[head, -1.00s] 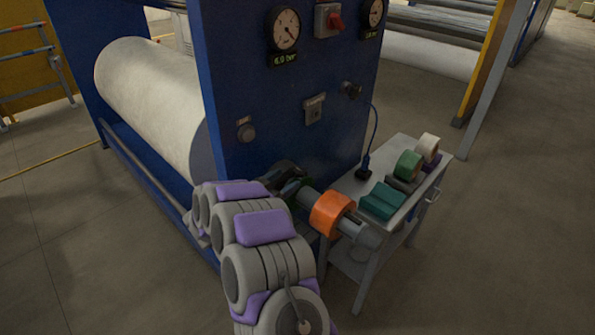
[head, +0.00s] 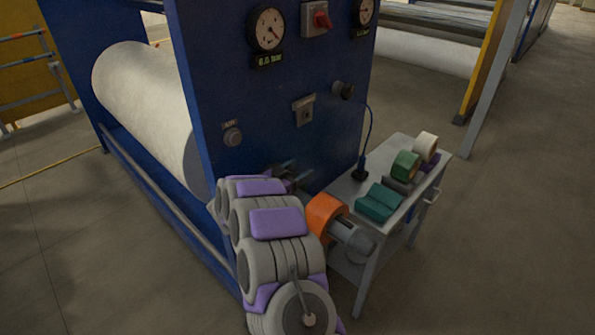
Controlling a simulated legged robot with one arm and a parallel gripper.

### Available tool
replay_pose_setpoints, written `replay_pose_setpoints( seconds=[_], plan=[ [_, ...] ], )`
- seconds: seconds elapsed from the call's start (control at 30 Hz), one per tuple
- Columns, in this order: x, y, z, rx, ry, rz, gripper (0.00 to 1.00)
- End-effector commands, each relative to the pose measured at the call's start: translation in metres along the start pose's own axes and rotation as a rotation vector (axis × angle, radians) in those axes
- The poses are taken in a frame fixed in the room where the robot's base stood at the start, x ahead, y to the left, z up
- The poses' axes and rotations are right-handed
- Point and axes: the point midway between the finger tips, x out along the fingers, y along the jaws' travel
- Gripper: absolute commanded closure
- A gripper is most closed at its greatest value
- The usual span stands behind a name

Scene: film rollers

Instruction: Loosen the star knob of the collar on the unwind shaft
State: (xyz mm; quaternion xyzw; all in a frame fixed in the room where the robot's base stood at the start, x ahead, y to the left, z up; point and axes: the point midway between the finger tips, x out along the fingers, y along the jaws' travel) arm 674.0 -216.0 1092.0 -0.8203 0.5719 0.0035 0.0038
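The unwind shaft (head: 351,238) is a grey bar sticking out from the blue machine frame toward the lower right. A wide orange ring (head: 325,214) sits around it. My grey and purple arm covers the shaft's inner part, so I cannot make out the collar or its star knob. My gripper (head: 288,172) shows only as a small dark shape past the arm, close to the frame's face and above the hidden part of the shaft. I cannot tell whether it is open or touches anything.
The blue frame (head: 220,90) carries gauges, a red switch (head: 321,19) and buttons. A large white roll (head: 148,105) lies behind it. A small cart (head: 345,186) stands right of the shaft with a teal block (head: 378,203) and tape rolls. Floor at right is clear.

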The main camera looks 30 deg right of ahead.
Motion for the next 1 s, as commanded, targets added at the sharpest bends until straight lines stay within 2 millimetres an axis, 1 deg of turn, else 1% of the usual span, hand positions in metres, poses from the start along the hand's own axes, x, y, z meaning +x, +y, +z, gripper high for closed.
replay_pose_setpoints(
  seconds=[0.03,0.07,0.43,0.77,1.0],
  plan=[
    [0.0012,0.0022,-0.0016,0.001,0.006,0.011,0.39],
    [0.0006,0.0021,-0.0016,0.001,0.006,0.010,0.42],
    [0.0008,0.0010,-0.0018,0.002,0.005,0.004,0.77],
    [0.0018,0.0002,-0.0021,0.002,0.005,-0.002,0.78],
    [0.0024,-0.0002,-0.0019,-0.001,0.004,-0.072,0.78]
  ],
)
